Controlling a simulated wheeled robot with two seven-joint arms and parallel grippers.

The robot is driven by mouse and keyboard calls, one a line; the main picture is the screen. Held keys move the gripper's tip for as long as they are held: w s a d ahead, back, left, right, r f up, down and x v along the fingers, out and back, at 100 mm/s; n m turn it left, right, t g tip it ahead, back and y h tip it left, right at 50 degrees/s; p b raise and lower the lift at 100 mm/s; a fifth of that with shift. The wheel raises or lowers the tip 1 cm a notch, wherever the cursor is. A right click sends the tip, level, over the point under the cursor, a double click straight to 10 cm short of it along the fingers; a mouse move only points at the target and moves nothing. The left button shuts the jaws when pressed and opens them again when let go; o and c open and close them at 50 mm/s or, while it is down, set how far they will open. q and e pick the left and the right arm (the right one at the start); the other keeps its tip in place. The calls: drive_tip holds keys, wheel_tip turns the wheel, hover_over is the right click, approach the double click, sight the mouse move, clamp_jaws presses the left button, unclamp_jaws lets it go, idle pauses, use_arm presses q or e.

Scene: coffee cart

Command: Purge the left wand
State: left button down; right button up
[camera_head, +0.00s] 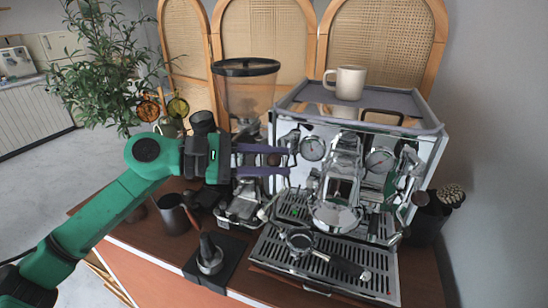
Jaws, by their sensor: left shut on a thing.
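The chrome espresso machine (425,155) stands on the brown cart at the right. My left gripper (275,160) reaches in from the left, with its two purple fingers at the machine's upper left front. It is shut on a small brown knob (274,159) there, which the fingers partly cover. The left wand (266,211) seems to hang below, near the left end of the drip tray; its upper part is hard to make out. My right gripper is not in view.
A portafilter (345,265) lies on the drip tray (375,284). A tamper (209,257) stands on a dark mat, and a dark pitcher (173,216) is farther left. The grinder (247,95) stands just behind my left gripper. A cup (348,82) is on top of the machine.

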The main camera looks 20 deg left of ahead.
use_arm(q)
drive_tip(key=shift+w+r+n+g+y+p, duration=0.2)
drive_tip(key=shift+r+n+g+y+p, duration=0.4)
drive_tip(key=shift+p, duration=0.65)
drive_tip(key=shift+w+n, duration=0.1)
drive_tip(key=shift+n, duration=0.3)
drive_tip(key=c, duration=0.6)
unclamp_jaws()
drive_tip(key=shift+a, duration=0.1)
